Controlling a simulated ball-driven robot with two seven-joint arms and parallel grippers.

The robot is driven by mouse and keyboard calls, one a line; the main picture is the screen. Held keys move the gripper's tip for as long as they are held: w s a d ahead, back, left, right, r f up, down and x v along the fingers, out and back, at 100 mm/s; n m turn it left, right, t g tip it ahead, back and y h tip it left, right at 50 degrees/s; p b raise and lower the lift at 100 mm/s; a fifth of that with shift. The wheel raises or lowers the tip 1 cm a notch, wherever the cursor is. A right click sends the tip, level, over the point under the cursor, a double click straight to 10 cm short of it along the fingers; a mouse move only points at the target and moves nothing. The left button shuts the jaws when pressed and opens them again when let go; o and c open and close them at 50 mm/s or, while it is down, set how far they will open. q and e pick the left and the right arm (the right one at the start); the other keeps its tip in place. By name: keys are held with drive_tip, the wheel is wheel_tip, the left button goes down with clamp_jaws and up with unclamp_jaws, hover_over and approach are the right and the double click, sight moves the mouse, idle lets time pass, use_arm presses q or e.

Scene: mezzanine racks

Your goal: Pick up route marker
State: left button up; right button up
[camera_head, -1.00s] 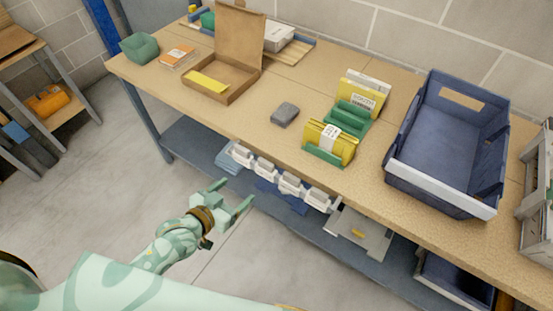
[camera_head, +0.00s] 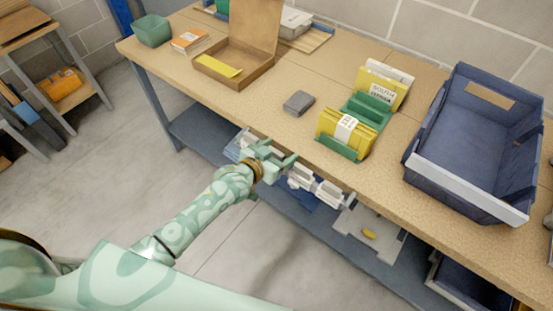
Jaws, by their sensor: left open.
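No object is plainly labelled as the route marker. Candidates are the yellow cards with a printed white label (camera_head: 382,90) standing in the back of a green holder (camera_head: 366,112), and the white-banded yellow bundle (camera_head: 345,132) in its front. A flat yellow strip (camera_head: 218,66) also lies in the open cardboard box (camera_head: 262,68). My left gripper (camera_head: 277,153) is open and empty at the table's front edge, left of and below the holder, apart from all of these. My right gripper is not in view.
A grey block (camera_head: 299,103) lies on the wooden table (camera_head: 300,75). A blue crate (camera_head: 470,140) stands on the right. White bins (camera_head: 318,186) sit under the front edge, by my left gripper. A green bin (camera_head: 152,31) stands at far left.

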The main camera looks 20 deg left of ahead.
use_arm(q)
drive_tip(key=shift+w+d+f, duration=0.15)
drive_tip(key=shift+w, duration=0.25)
drive_tip(key=c, duration=1)
drive_tip(key=shift+c, duration=0.2)
